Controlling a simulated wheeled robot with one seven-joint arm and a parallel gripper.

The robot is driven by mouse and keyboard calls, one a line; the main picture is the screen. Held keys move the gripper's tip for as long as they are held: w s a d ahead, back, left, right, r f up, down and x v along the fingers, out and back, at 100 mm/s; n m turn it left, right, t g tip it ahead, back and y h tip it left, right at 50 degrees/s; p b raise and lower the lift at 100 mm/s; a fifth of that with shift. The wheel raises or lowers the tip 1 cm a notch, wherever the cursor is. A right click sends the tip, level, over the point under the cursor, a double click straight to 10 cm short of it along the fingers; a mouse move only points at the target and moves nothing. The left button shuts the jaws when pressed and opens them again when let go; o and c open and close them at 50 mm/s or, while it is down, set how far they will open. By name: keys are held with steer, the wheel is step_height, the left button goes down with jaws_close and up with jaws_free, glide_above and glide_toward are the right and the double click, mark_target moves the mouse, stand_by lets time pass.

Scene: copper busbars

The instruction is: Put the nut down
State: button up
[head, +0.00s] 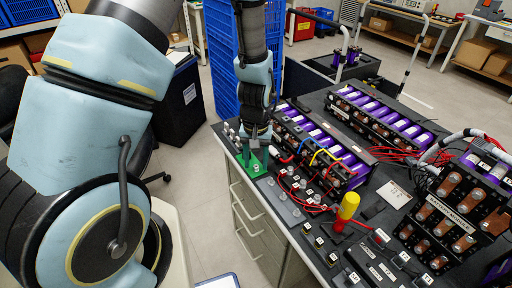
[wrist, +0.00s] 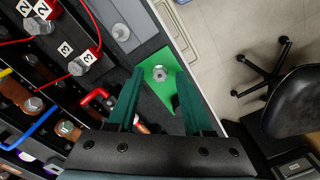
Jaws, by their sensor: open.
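A small silver nut (wrist: 159,73) lies on a green pad (wrist: 158,58) at the bench corner in the wrist view. My gripper (wrist: 160,80) is open, with its two green fingers apart on either side of the nut and a gap visible around it. In the head view my gripper (head: 256,148) points down over the green pad (head: 257,169) at the bench's near left corner. I cannot tell the exact height of the fingertips above the pad.
Battery modules with purple cells (head: 320,140) and red, blue and yellow wires stand to the right. A yellow-handled screwdriver (head: 348,206) stands among labelled blocks. The bench edge drops to the floor beside the pad. A black chair (wrist: 292,100) stands beyond it.

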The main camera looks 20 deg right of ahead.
mark_target(256, 166)
step_height(256, 166, up, 12)
steer(key=b, duration=0.2)
steer(key=w+a+r+n, duration=0.1)
steer(key=a+r+n, duration=0.1)
steer(key=a, duration=1)
steer(key=w+a+r+n+t, duration=0.1)
steer(key=a+r, duration=0.3)
steer(key=a, duration=0.9)
steer(key=shift+a+n+t, duration=0.25)
steer(key=shift+n+t, duration=0.05)
steer(key=shift+n, duration=0.4)
